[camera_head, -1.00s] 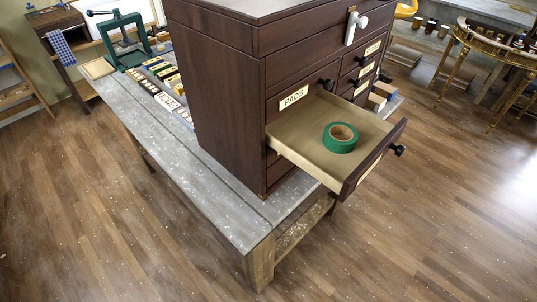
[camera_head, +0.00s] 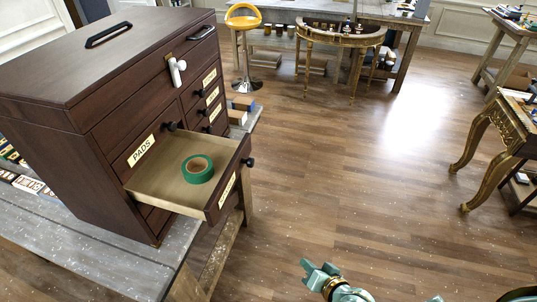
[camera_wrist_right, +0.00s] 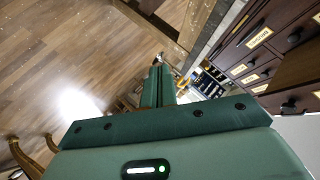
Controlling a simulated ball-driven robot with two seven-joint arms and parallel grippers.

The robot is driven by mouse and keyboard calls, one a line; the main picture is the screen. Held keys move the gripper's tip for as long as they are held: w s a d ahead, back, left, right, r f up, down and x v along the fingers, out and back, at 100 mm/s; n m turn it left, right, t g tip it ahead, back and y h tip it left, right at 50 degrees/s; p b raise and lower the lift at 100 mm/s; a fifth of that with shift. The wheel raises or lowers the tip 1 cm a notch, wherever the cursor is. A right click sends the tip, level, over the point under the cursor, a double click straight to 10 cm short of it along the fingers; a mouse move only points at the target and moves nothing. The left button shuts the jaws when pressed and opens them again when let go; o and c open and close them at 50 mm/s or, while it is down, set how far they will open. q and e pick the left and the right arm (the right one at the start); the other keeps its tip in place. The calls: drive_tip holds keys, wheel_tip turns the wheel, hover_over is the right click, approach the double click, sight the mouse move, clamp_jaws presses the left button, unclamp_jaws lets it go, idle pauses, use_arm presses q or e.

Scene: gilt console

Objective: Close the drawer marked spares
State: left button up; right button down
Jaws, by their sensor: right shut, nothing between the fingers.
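A dark wooden drawer cabinet (camera_head: 95,125) stands on a grey bench at the left of the head view. One drawer (camera_head: 240,172) under the one marked PADS is pulled out, with a black knob on its front and a green tape roll (camera_head: 197,169) inside. Its front label is too slanted to read. My right gripper (camera_head: 318,272) is low in the head view, right of the open drawer and apart from it. In the right wrist view its fingers (camera_wrist_right: 158,85) are shut and empty, and labelled drawer fronts (camera_wrist_right: 260,38) show at the right. My left gripper is not in view.
The grey bench (camera_head: 110,245) runs under the cabinet. Small boxes (camera_head: 240,104) stand beside the cabinet. The wooden floor (camera_head: 350,170) right of the drawer is clear. A gilt console (camera_head: 500,130) stands at far right, and a yellow stool (camera_head: 243,20) at the back.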

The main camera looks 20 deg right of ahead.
drive_tip(key=w+a+r+m+t+y+p, duration=0.1)
drive_tip(key=w+r+m+t+p, duration=0.2)
drive_tip(key=r, duration=1)
drive_tip(key=w+a+r+m+t, duration=0.1)
drive_tip(key=w+r+m+t, duration=0.3)
drive_tip(key=r, duration=0.8)
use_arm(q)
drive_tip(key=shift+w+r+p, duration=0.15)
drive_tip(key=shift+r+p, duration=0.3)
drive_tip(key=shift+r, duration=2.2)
use_arm(e)
drive_tip(key=w+a+m+g, duration=0.1)
drive_tip(key=w+a, duration=0.4)
drive_tip(key=w, duration=0.6)
drive_tip(key=shift+a+f, duration=0.25)
drive_tip(key=shift+a, duration=0.05)
drive_tip(key=shift+w, duration=0.1)
